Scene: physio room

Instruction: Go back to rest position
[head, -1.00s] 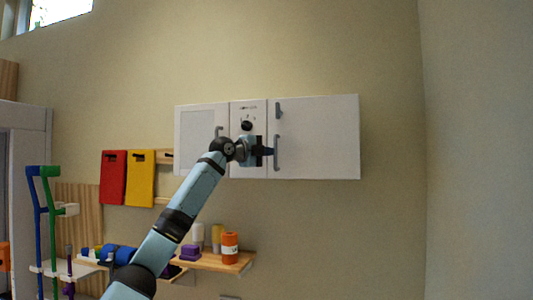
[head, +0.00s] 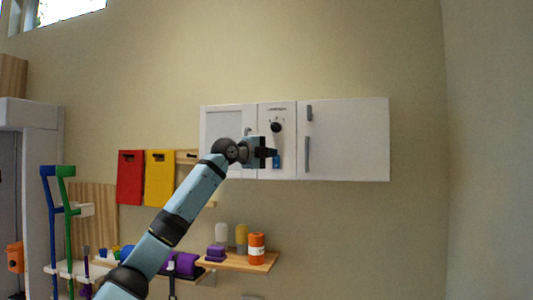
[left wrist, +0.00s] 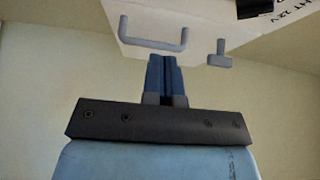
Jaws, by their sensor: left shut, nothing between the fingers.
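My left arm reaches up from the lower left in the head view. Its gripper (head: 275,159) is in front of the white wall cabinet (head: 348,140), by the narrow middle panel with a black knob (head: 276,126). In the left wrist view the two blue fingers (left wrist: 165,78) are together with nothing between them. The cabinet doors look closed. My right gripper is not in view.
Below the cabinet is a wooden shelf (head: 240,262) with an orange bottle (head: 256,248) and purple blocks (head: 216,252). Red (head: 130,178) and yellow (head: 159,178) boards hang to the left, near blue and green crutches (head: 66,215). The wall right of the cabinet is bare.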

